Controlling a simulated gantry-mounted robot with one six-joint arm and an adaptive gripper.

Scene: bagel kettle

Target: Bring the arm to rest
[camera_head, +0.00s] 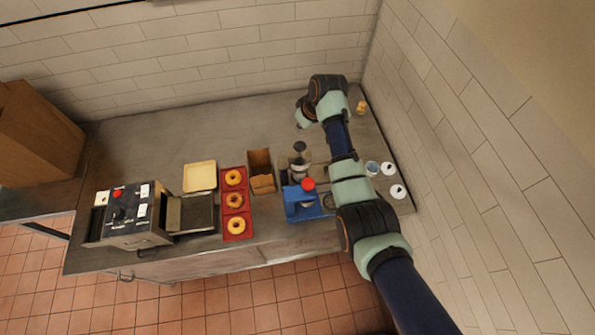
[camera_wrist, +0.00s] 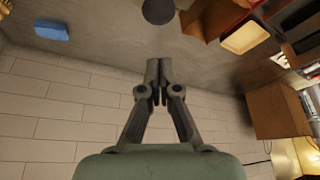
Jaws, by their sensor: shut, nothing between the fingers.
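My gripper (camera_wrist: 158,70) is shut and empty in the wrist view, its two fingertips together. Behind them are the grey counter and the white tiled wall. In the head view my arm reaches in from the lower right over the right part of the counter (camera_head: 150,145). Its wrist end bends down near the back wall, and the fingers cannot be made out there.
A blue device (camera_head: 296,212) with a red knob stands beside my arm. Left of it are a small brown box (camera_head: 259,160), a red tray (camera_head: 222,190) with three bagels, a cream tray (camera_head: 200,176) and a control machine (camera_head: 130,215). White cups (camera_head: 398,191) stand right.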

